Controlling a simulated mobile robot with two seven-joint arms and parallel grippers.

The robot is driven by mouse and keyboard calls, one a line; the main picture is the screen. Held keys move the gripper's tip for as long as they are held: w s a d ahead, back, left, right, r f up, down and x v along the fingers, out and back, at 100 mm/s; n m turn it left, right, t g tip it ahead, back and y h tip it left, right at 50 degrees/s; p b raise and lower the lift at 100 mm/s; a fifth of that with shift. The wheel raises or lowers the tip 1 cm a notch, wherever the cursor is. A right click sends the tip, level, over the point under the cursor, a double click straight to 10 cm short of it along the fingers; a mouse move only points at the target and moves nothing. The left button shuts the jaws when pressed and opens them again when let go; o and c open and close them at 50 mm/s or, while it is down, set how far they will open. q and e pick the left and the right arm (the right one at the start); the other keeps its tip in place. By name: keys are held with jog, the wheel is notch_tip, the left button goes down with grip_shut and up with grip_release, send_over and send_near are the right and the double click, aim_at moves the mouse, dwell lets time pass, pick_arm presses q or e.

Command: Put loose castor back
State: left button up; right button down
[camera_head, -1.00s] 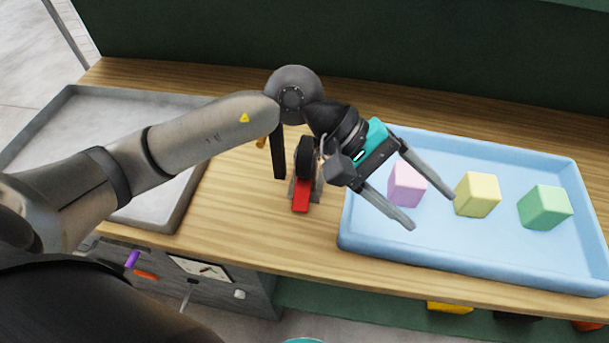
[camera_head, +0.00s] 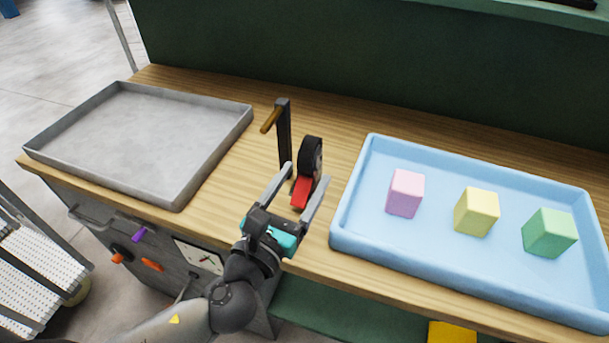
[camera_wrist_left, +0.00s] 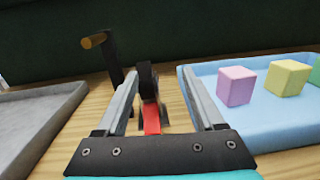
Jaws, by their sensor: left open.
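The castor (camera_head: 311,157) stands on the wooden bench between the two trays. It has a black wheel, a grey bracket and a red pedal at its front. It also shows in the left wrist view (camera_wrist_left: 148,84), between my fingers and beyond them. My left gripper (camera_head: 302,184) is open, with its fingers pointing at the castor from the front edge of the bench. The fingertips lie either side of the red part in the picture; I cannot tell whether they touch it. My right gripper is not in view.
A dark post with a wooden-coloured handle (camera_head: 284,134) stands just behind and left of the castor. A grey empty tray (camera_head: 140,140) is at left. A blue tray (camera_head: 470,260) at right holds pink (camera_head: 405,193), yellow (camera_head: 477,211) and green (camera_head: 549,233) blocks. A green wall rises behind.

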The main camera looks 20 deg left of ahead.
aim_at(308, 152)
pick_arm(q)
jog(key=shift+n+y, duration=0.7)
jog(key=shift+y, duration=0.2)
jog(key=w, duration=0.3)
jog(key=w+a+f, duration=0.1)
jog(key=w, duration=0.5)
jog(key=shift+a+f, duration=0.2)
jog(key=shift+a, duration=0.15)
jog(key=shift+w+a+b, duration=0.15)
jog(key=shift+w+b, duration=0.4)
jog(key=shift+w, duration=2.15)
jog(key=shift+c, duration=0.2)
grip_shut()
jog(key=shift+r, duration=0.1)
